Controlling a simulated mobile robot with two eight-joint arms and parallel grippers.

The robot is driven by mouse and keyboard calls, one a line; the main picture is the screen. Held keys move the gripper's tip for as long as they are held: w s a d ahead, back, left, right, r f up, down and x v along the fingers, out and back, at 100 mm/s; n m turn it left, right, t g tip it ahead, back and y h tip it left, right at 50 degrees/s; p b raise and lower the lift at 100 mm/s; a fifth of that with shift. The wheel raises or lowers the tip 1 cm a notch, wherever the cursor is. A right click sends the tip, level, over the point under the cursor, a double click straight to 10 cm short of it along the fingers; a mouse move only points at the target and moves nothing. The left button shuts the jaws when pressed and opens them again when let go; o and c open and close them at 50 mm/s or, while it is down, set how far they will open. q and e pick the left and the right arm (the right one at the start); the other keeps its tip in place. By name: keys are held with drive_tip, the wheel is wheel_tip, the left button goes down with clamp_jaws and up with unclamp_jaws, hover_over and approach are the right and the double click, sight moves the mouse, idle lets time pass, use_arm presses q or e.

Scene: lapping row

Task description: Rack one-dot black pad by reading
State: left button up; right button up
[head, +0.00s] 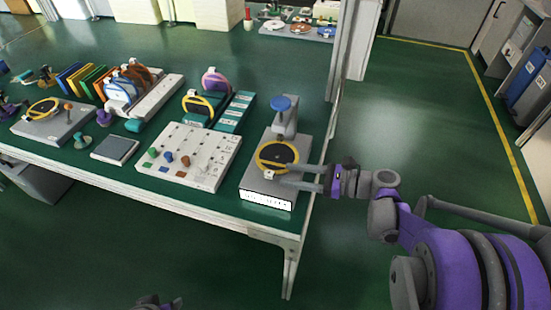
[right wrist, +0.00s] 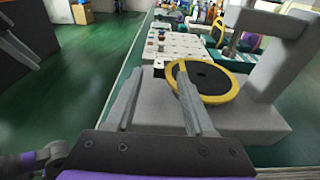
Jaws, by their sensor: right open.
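A black pad with a yellow rim (head: 278,156) lies flat on the grey gauge (head: 258,181), under its upright arm with a blue knob (head: 281,104). The pad also shows in the right wrist view (right wrist: 205,80). A small white tab sticks out from its near rim; I cannot read any dots. My right gripper (head: 288,173) is open at the pad's near right edge. In the right wrist view its fingers (right wrist: 158,95) are apart, with the right one overlapping the pad's rim in the picture. A teal rack (head: 234,114) stands behind. A bit of my left arm shows at the bottom edge.
A white board with coloured pegs (head: 215,155) lies left of the gauge. Another yellow-rimmed pad (head: 197,106) and a purple-rimmed one (head: 216,82) stand upright near the teal rack. More ringed pads (head: 130,85) and coloured plates stand further left. The floor right of the table is clear.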

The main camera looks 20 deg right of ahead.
sight(274, 173)
drive_tip(key=x, duration=0.5)
drive_tip(key=shift+a+f, duration=0.2)
clamp_jaws()
